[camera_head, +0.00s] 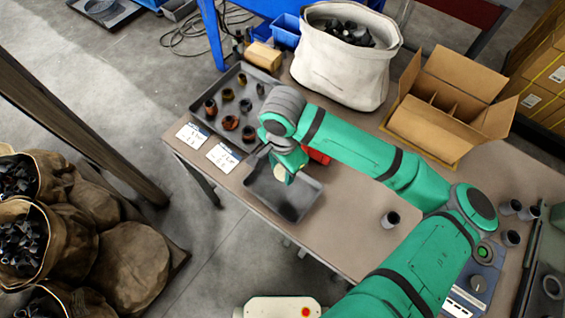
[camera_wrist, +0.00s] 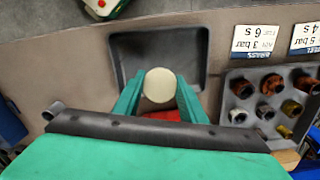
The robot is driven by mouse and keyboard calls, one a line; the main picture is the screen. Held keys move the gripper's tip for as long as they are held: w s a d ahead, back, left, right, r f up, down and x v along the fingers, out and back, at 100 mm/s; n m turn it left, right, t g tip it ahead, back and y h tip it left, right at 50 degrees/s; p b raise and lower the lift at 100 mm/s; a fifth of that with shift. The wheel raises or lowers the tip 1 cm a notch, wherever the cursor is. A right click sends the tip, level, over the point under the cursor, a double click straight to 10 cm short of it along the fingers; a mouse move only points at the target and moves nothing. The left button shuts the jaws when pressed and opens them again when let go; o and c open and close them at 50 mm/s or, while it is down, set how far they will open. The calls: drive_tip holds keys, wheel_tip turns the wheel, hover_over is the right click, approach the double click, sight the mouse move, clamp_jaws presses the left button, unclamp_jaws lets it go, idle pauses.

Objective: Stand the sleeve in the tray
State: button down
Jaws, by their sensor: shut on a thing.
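My gripper (camera_head: 284,172) is shut on a pale, round-ended piece, taken as the sleeve (camera_wrist: 158,85). In the wrist view the piece sits between the green fingers, seen end-on, with no hole visible. In the head view only a small pale part of it (camera_head: 279,170) shows beside the fingers. The dark, shallow tray (camera_head: 300,206) looks empty and lies at the table's front edge. The gripper and piece are over the tray's far side. I cannot tell whether the piece touches the tray floor. The tray also shows in the wrist view (camera_wrist: 203,55).
A grey tray (camera_head: 215,124) holds several brown and brass fittings to the left, beside two labels (camera_head: 223,157). A red thing (camera_head: 318,156) lies just behind the gripper.

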drive_tip(key=shift+f, duration=2.6)
drive_tip(key=shift+f, duration=1)
drive_tip(key=c, duration=1)
unclamp_jaws()
drive_tip(key=shift+c, duration=0.2)
drive_tip(key=shift+r, duration=0.15)
wheel_tip(320, 180, up, 11)
drive_tip(key=shift+f, duration=0.2)
